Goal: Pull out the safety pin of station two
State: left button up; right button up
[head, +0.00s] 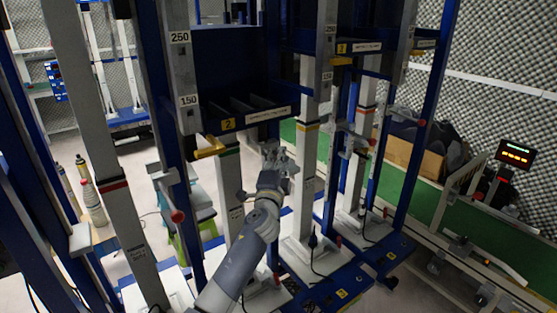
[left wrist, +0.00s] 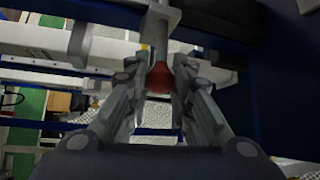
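Station two's yellow "2" plate (head: 228,124) is on the dark blue carriage between the uprights in the head view. My left gripper (head: 278,155) is below and right of this plate, beside the station's light upright. In the left wrist view a red knob (left wrist: 159,78) on a grey rod lies between the fingertips of my left gripper (left wrist: 161,85). The fingers are parted, one on each side of the knob and very close to it; firm contact does not show. In the head view the gripper hides this knob. My right gripper is not in view.
Another station (head: 341,47) stands to the right, with blue posts close to my arm. A red-knobbed pin (head: 177,216) is on the left-hand station. A green conveyor (head: 397,184) and a lit display (head: 516,154) are at the right.

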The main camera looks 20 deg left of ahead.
pick_arm(q)
grip_shut()
jog(key=s+d, duration=0.5)
jog(key=d, duration=0.2)
jog(key=shift+s+f, duration=0.15)
jog(key=shift+s, duration=0.05)
jog(key=o, duration=0.6)
grip_release()
jog(key=shift+o, duration=1.3)
jog(key=shift+s+d, duration=0.1)
